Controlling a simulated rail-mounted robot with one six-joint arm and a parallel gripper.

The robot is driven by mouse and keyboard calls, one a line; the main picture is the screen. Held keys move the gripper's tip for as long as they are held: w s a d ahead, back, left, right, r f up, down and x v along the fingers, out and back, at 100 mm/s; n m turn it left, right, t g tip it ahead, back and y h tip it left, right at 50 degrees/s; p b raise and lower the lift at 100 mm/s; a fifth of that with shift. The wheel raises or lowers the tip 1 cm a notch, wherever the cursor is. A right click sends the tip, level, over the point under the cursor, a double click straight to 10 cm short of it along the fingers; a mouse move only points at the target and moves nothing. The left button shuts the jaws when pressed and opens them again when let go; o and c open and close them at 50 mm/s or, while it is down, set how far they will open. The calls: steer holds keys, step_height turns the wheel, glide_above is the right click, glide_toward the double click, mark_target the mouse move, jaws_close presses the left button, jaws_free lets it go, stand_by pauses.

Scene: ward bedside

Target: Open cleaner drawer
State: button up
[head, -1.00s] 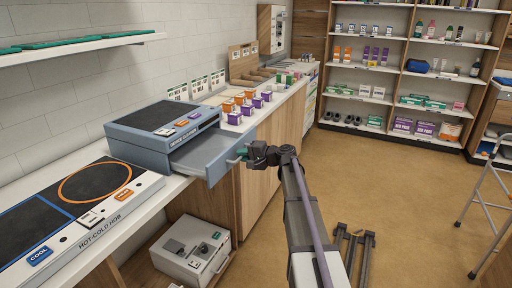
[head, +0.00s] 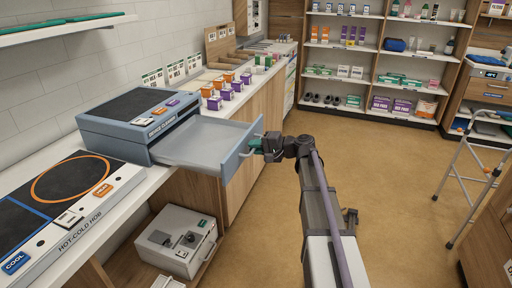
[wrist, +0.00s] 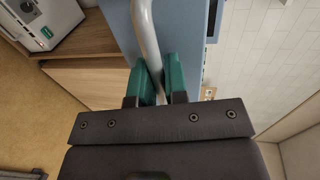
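The cleaner (head: 140,112) is a blue-grey box with a dark top on the white counter. Its drawer (head: 205,140) is pulled far out over the counter's front edge and looks empty. My gripper (head: 255,145) is at the drawer front. In the wrist view, the green fingers of my gripper (wrist: 160,82) are closed around the pale curved drawer handle (wrist: 146,35), which runs between them. The blue drawer front (wrist: 185,30) lies just beyond the fingers.
A hot-cold hob (head: 70,195) stands on the counter in front of the cleaner. Small orange, purple and green boxes (head: 230,88) stand behind it. A white and grey unit (head: 178,240) sits below the counter. A walking frame (head: 475,180) stands at the right; the floor (head: 385,170) between is open.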

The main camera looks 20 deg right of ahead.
steer(key=o, duration=0.4)
steer(key=p+v, duration=0.2)
steer(key=v, duration=0.8)
steer(key=shift+s+d, duration=0.25)
steer(key=shift+d, duration=0.1)
steer(key=shift+r, duration=0.1)
steer(key=s+a+f+n+g+h+p, duration=0.2)
steer(key=s+a+f+g+h, duration=0.2)
steer(key=s, duration=0.3)
steer(key=s+a+f+n+g+h+p, duration=0.1)
steer(key=s+a+f+g+h+p, duration=0.25)
steer(key=s, duration=0.35)
steer(key=s+a+r+n+g+h+p, duration=0.2)
steer(key=s+a+n+h+p, duration=0.1)
steer(key=s+a, duration=0.4)
steer(key=a+n+h, duration=0.1)
steer(key=a, duration=0.2)
steer(key=shift+s+r+n+h, duration=0.25)
steer(key=shift+r+n+h, duration=0.05)
steer(key=shift+h, duration=0.05)
